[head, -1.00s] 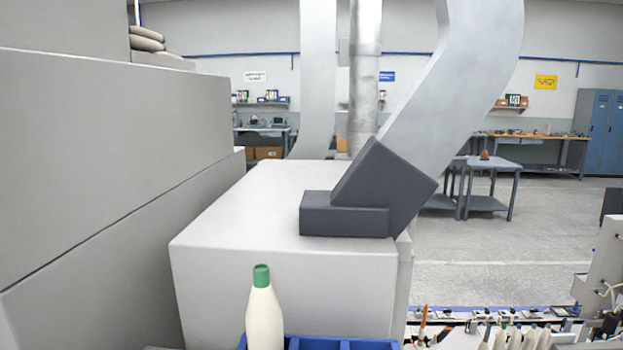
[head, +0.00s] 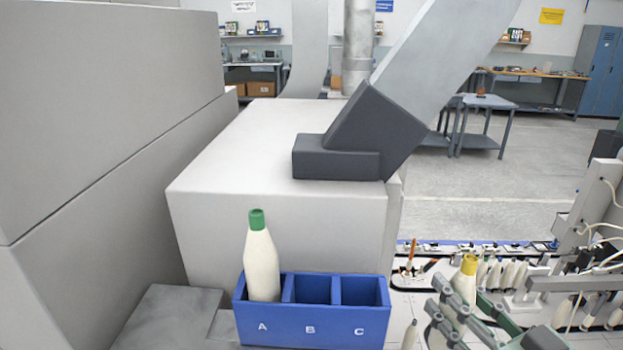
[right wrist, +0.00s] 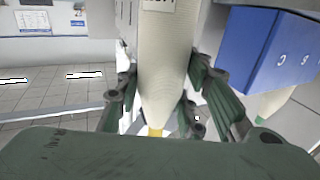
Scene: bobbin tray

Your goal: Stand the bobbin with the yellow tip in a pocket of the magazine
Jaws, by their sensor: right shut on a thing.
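The blue magazine (head: 312,324) has three pockets in a row, lettered A, B and C. A cream bobbin with a green tip (head: 261,262) stands in pocket A, leaning slightly; pockets B and C are empty. My right gripper (head: 456,312) is shut on the cream bobbin with the yellow tip (head: 466,279), right of the magazine and apart from it. This bobbin is roughly upright, tip up, its lower part hidden by the fingers. The right wrist view shows the held bobbin (right wrist: 165,75) between the fingers and the magazine (right wrist: 250,45) beside it. My left gripper is not in view.
A pale machine housing (head: 275,225) with a dark angled duct foot (head: 360,140) stands behind the magazine. A tall grey cabinet (head: 95,120) is at left. More cream bobbins (head: 505,272) stand on a line behind my right gripper. A gap separates magazine and gripper.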

